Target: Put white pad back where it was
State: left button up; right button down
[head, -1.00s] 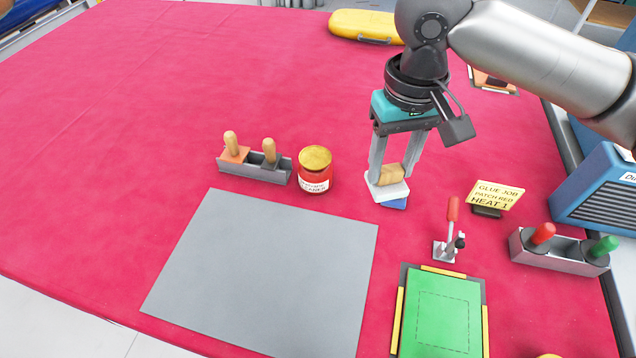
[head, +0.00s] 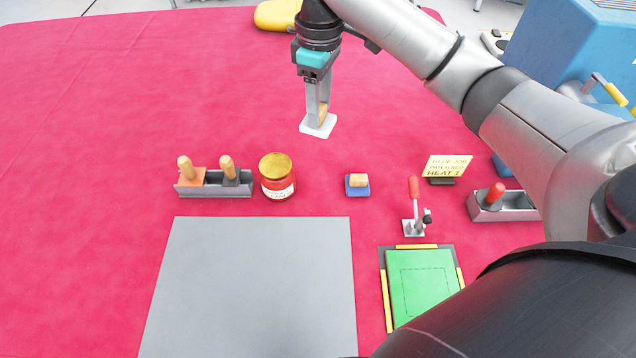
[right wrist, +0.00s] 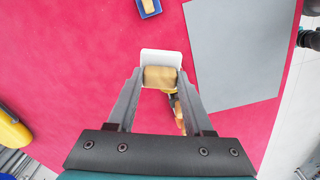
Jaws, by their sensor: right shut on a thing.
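My right gripper (head: 317,112) is shut on the wooden grip (head: 323,112) of the white pad (head: 318,127). It holds the pad over the red cloth, beyond the blue pad. In the right wrist view the white pad (right wrist: 162,56) and its grip (right wrist: 160,77) sit between the fingers (right wrist: 160,80). I cannot tell how high the pad is. A blue pad (head: 357,191) with a wooden grip lies on the cloth right of the jar; it also shows in the right wrist view (right wrist: 147,12). My left gripper is not in view.
A grey sheet (head: 255,285) lies in front. A holder (head: 215,191) with two wooden-handled tools and a red jar (head: 277,178) stand behind it. A lever clamp (head: 414,212), green board (head: 422,282), sign (head: 447,167) and metal rack (head: 505,205) are at right. The back left is clear.

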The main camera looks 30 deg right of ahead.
notch_tip(320, 180, down, 20)
jog(key=b, duration=0.4)
jog(key=shift+f, duration=0.1)
jog(key=shift+c, duration=1.5)
grip_release()
notch_tip(320, 180, up, 12)
jog(key=p, duration=0.2)
jog(key=shift+p, duration=0.3)
